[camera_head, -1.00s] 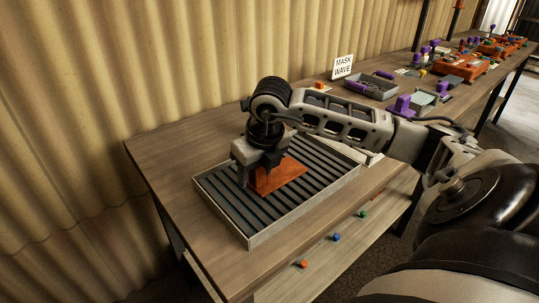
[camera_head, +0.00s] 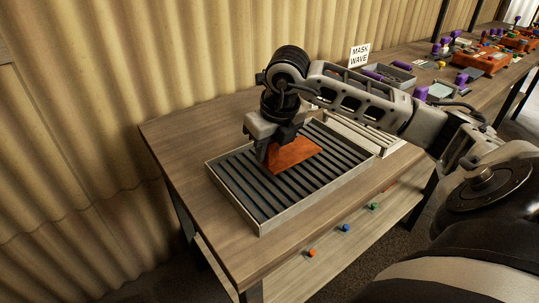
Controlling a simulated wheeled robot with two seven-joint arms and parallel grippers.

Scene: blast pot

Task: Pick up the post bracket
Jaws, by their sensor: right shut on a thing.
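The post bracket (camera_head: 293,156), an orange-brown plate-like piece, is at the slatted tray (camera_head: 240,212) on the wooden bench. My right gripper (camera_head: 268,154) points down at its left end and is shut on it. The fingers hide part of that end. I cannot tell whether the bracket still touches the dark slats or is slightly above them. My left gripper is not in view.
A pale slatted rack (camera_head: 372,134) stands behind the tray. A "MASK WAVE" sign (camera_head: 359,55) and a grey bin (camera_head: 393,74) with purple pieces are farther back. Small coloured pieces lie on the lower shelf (camera_head: 320,262). The bench's left end (camera_head: 185,135) is clear.

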